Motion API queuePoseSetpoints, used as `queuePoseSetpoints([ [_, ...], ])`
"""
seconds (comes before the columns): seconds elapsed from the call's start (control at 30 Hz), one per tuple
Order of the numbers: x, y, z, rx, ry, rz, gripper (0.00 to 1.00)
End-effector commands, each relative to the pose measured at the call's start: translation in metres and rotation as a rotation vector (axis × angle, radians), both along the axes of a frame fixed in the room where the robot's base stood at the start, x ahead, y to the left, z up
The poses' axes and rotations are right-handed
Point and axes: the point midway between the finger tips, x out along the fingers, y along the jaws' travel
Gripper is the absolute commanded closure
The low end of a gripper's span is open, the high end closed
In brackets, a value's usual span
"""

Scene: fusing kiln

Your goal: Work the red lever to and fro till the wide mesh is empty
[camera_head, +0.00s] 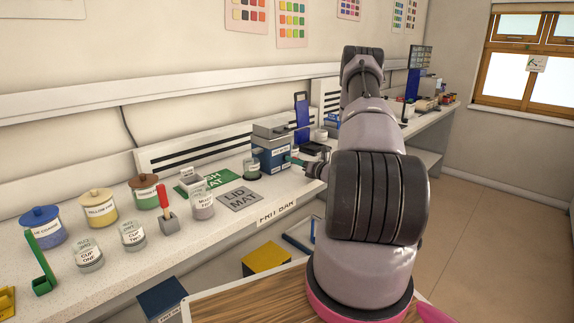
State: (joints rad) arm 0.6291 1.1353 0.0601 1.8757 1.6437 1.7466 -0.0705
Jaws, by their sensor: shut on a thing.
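My gripper (314,166) is at the right side of a blue-grey labelled box (271,153) on the bench. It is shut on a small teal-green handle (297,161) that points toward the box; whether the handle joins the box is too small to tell. The only clear red handle (162,196) stands upright in a small grey block (169,222), well left of my gripper. A green mat (222,176), its lettering partly covered, has a small white labelled container (191,178) at its left. I cannot make out which thing is the wide mesh or what it holds.
Labelled cups (133,236) and lidded jars (98,207) crowd the left. A green scoop (42,265) stands far left. My arm hides the bench behind it.

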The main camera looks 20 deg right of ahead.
Motion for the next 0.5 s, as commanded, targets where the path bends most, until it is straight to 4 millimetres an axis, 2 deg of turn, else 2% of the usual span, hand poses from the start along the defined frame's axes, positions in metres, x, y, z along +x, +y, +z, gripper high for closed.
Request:
queuePoseSetpoints([
  [0.1, 0.003, -0.0102, -0.0003, 0.0, 0.0, -0.001, 1.0],
  [0.37, 0.0034, -0.0127, 0.0001, -0.001, 0.001, -0.005, 1.0],
  [0.4, 0.0034, -0.013, 0.0002, -0.002, -0.001, -0.005, 0.54],
  [0.43, 0.0033, -0.013, 0.0002, -0.002, 0.0, -0.006, 0.43],
  [0.47, 0.0034, -0.0128, 0.0002, -0.001, 0.001, -0.005, 0.35],
  [0.5, 0.0033, -0.0124, 0.0001, -0.001, 0.001, -0.005, 0.35],
])
